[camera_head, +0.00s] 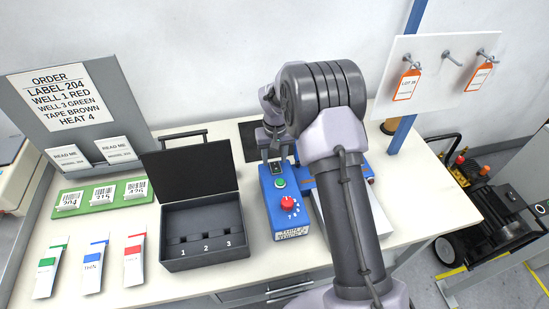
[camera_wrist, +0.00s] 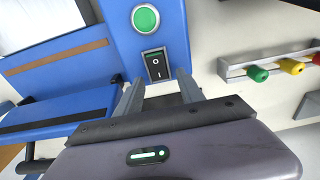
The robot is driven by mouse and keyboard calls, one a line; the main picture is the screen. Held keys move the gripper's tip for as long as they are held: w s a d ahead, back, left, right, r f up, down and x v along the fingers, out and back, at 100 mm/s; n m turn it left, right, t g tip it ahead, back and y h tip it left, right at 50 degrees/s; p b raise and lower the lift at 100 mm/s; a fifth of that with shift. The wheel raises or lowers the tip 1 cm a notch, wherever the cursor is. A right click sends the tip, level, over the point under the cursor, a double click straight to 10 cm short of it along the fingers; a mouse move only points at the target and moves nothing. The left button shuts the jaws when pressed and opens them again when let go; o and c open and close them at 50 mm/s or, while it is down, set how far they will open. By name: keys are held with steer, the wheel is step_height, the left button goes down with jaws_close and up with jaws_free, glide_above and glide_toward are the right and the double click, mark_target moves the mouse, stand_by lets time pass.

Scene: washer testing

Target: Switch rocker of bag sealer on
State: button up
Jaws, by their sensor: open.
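The bag sealer (camera_head: 271,212) is a blue box with a red dial (camera_head: 288,203) and a green round button (camera_head: 280,183), standing right of the black case. In the wrist view its blue panel carries the green button (camera_wrist: 145,19) and, just below it, the black rocker (camera_wrist: 155,66), marked O and I with a green strip at one end. I cannot tell which way the rocker is tipped. My gripper (camera_wrist: 162,78) is open and empty, its fingers on either side of the rocker's lower end. In the head view my gripper (camera_head: 273,155) is over the sealer's back end.
An open black case (camera_head: 205,258) with numbered wells stands left of the sealer. Coloured packets, a green card tray (camera_head: 72,210) and an order board (camera_head: 50,90) are farther left. Hanging tags (camera_head: 407,85) are at right. My arm hides part of the sealer's right side.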

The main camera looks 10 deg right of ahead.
mark_target(275, 165)
step_height(275, 165, up, 16)
steer(key=s+p, duration=0.1)
steer(key=p, duration=0.3)
steer(key=shift+r, duration=0.25)
